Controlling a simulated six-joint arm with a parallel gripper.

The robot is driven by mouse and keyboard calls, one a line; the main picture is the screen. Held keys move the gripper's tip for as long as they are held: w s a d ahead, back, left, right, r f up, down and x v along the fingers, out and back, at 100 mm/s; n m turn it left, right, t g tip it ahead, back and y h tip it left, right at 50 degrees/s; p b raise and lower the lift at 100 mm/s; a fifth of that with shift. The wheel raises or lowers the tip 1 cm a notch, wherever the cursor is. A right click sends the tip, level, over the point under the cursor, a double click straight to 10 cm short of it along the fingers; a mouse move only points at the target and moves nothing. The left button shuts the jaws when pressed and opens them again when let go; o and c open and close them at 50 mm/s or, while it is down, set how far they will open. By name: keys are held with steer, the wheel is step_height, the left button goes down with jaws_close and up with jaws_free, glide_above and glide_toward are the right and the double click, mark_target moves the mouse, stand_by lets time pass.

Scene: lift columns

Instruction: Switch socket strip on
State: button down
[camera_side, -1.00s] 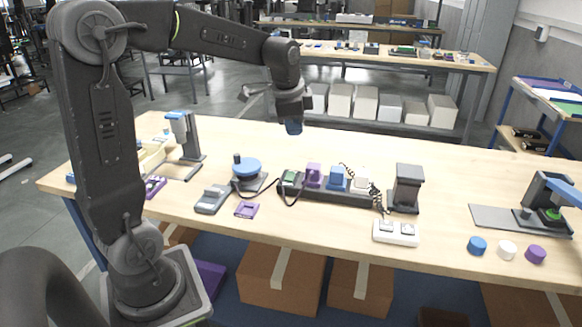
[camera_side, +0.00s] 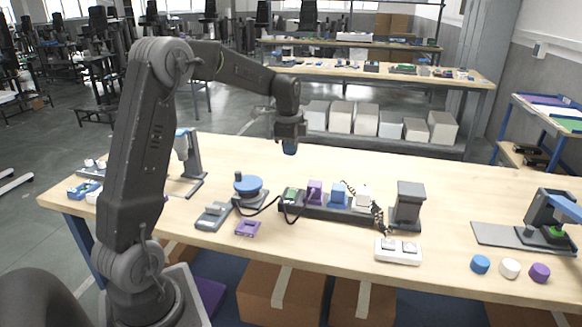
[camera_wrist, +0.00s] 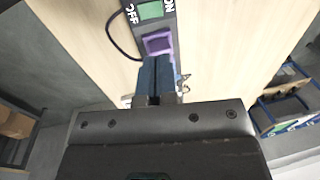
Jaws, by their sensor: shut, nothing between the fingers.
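The socket strip (camera_side: 332,210) is a dark bar lying along the middle of the table. Its green switch (camera_side: 291,196) is at the left end, and purple, blue and white plugs sit along it. In the wrist view the green switch (camera_wrist: 150,11) lies between the labels OFF and ON, with the purple plug (camera_wrist: 158,44) below it. My gripper (camera_side: 289,148) is shut and empty, in the air above and behind the strip's left part. In the wrist view its blue fingertips (camera_wrist: 155,75) are together and hide part of the strip.
A round blue-topped device (camera_side: 248,186) and a grey device (camera_side: 213,216) stand left of the strip. A dark stand (camera_side: 407,205) and a white double-switch box (camera_side: 398,251) are at its right. The table behind the strip is clear.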

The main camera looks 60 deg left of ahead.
mark_target(291, 193)
steer(key=f, duration=0.4)
steer(key=w+a+f, duration=0.1)
steer(key=f, duration=0.8)
steer(key=shift+w+a, duration=0.2)
steer(key=shift+a, duration=0.05)
steer(key=shift+f, duration=0.1)
steer(key=shift+w+a+f, duration=0.1)
steer(key=shift+f, duration=0.05)
steer(key=shift+g, duration=0.3)
steer(key=shift+s+d+r, duration=0.25)
steer(key=shift+s+d, duration=0.35)
